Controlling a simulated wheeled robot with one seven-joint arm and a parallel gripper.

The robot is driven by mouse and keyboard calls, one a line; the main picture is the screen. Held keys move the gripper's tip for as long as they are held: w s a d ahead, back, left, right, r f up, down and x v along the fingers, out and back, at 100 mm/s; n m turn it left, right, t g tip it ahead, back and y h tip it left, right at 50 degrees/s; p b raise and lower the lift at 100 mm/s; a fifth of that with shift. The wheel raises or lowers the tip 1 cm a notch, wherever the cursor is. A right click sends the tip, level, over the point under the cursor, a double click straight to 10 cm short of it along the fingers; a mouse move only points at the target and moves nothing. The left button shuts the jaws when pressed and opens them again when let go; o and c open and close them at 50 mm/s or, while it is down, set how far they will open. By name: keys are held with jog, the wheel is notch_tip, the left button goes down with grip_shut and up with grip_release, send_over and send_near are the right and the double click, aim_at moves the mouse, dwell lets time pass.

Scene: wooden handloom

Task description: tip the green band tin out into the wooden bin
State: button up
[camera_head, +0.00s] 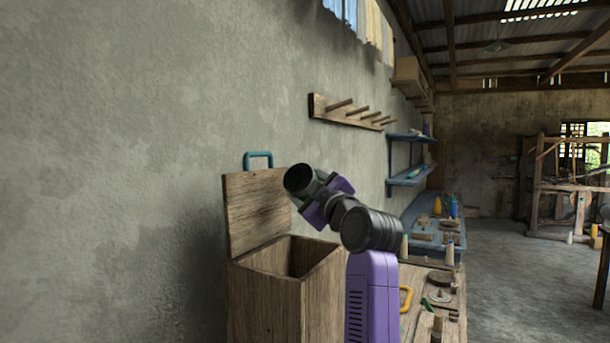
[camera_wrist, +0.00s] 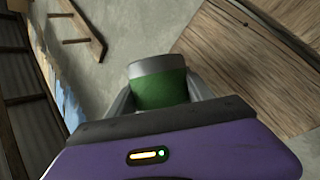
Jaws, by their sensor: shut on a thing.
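My gripper (camera_wrist: 160,92) is shut on the green band tin (camera_wrist: 158,85), a grey tin with a wide green band, with a finger on each side of it. What the tin holds is not visible. In the head view the end of my arm (camera_head: 318,196) is raised beside the lid, above and slightly right of the bin's opening. The tin cannot be made out clearly there. The wooden bin (camera_head: 263,302) stands against the wall. Its plank lid (camera_head: 252,207) is up, with a teal handle (camera_head: 258,156) on top. The bin's floor is hidden.
A peg rail (camera_head: 350,112) hangs on the wall; it also shows in the wrist view (camera_wrist: 80,38). Blue shelves (camera_head: 409,178) are farther along. A bench right of the bin holds a yellow handle (camera_head: 406,298) and several small items. A loom (camera_head: 565,190) stands far right, beyond open floor.

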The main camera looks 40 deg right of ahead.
jog(key=m+g+p, duration=0.1)
jog(key=m+p, duration=0.1)
jog(key=p, duration=0.1)
jog(key=r+m+g+p, duration=0.1)
jog(key=p, duration=0.3)
jog(key=shift+r+m+g+y, duration=0.1)
jog(key=shift+m+g+y, duration=0.2)
jog(key=shift+m, duration=0.1)
jog(key=m+g+p, duration=0.1)
jog(key=p, duration=0.2)
jog(key=shift+s+a+y, duration=0.1)
jog(key=shift+a+y, duration=0.05)
jog(key=shift+y, duration=0.15)
jog(key=shift+a+f+m+p, duration=0.2)
jog(key=shift+m+p, duration=0.2)
jog(key=shift+p, duration=0.3)
jog(key=shift+s+f+m+g+y+b, duration=0.1)
jog(key=shift+f+m+g+y+b, duration=0.2)
jog(key=shift+m+g+y+b, duration=0.1)
jog(key=shift+s+a+f+m+g+y, duration=0.1)
jog(key=shift+a+f+m+g+y, duration=0.3)
jog(key=shift+m+g+y, duration=0.35)
